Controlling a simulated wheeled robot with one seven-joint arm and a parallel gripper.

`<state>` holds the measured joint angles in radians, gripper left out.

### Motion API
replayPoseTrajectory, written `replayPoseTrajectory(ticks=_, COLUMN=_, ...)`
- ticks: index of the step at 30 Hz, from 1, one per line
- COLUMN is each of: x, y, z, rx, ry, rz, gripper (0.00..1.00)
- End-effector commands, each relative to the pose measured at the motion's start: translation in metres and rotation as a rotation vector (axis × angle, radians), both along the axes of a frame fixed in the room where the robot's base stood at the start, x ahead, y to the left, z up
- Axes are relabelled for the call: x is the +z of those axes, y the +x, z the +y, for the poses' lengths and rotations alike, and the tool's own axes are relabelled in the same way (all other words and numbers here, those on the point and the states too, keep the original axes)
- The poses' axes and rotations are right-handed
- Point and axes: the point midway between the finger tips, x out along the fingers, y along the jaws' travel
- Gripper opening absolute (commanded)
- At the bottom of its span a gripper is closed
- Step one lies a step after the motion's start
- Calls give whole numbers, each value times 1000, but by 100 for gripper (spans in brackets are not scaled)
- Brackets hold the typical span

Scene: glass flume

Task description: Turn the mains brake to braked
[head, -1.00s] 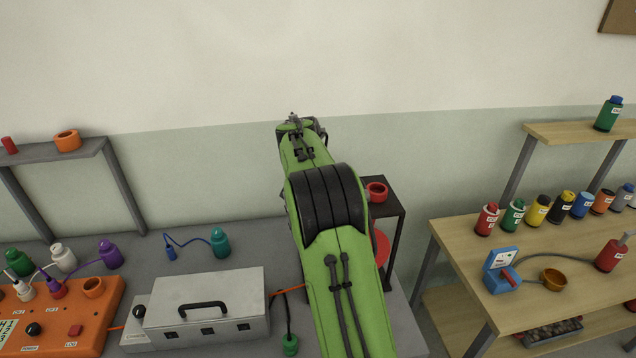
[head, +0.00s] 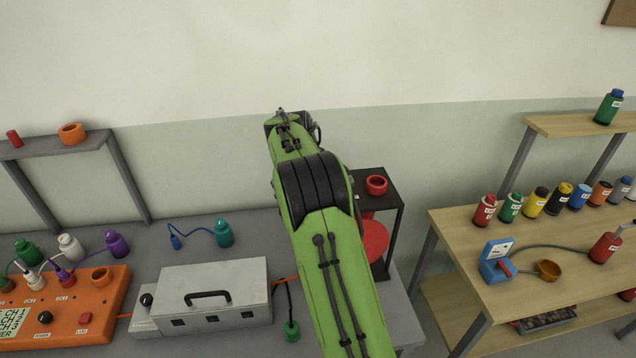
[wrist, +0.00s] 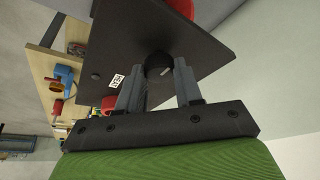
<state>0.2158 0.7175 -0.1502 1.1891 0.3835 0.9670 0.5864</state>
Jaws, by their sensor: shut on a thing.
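The mains brake seems to be the round black knob (wrist: 158,66) with a pale pointer line, on the dark plate (wrist: 205,40) of a stand in the wrist view. A small white label (wrist: 117,81) sits beside it, too small to read. My gripper (wrist: 160,76) has one finger on each side of the knob and is shut on it. In the head view my green arm hides the knob and gripper. The dark stand (head: 393,215) shows just right of my arm, with a red ring (head: 376,185) on top and a red disc (head: 375,241) below.
A grey case (head: 205,295) and an orange channel box (head: 75,315) stand on the grey bench to the left. A teal bottle (head: 223,233) is behind the case. A wooden table (head: 560,285) with several bottles stands to the right, with a gap between it and the bench.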

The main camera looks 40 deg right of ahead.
Motion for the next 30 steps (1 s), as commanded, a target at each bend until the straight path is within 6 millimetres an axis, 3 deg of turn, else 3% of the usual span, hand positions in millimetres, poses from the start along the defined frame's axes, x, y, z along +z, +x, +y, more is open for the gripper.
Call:
replayPoseTrajectory(ticks=1, x=0, y=0, z=0, rx=-2, ry=-1, rz=-1, gripper=36)
replayPoseTrajectory(ticks=6, x=0, y=0, z=0, rx=-1, ry=-1, rz=-1, gripper=60)
replayPoseTrajectory(ticks=16, x=7, y=0, z=3, rx=1, ry=0, rz=-2, gripper=60)
replayPoseTrajectory(ticks=20, x=33, y=-3, z=13, rx=2, ry=-2, rz=-7, gripper=60)
replayPoseTrajectory(ticks=30, x=122, y=-15, z=47, rx=1, ry=-2, rz=-4, gripper=60)
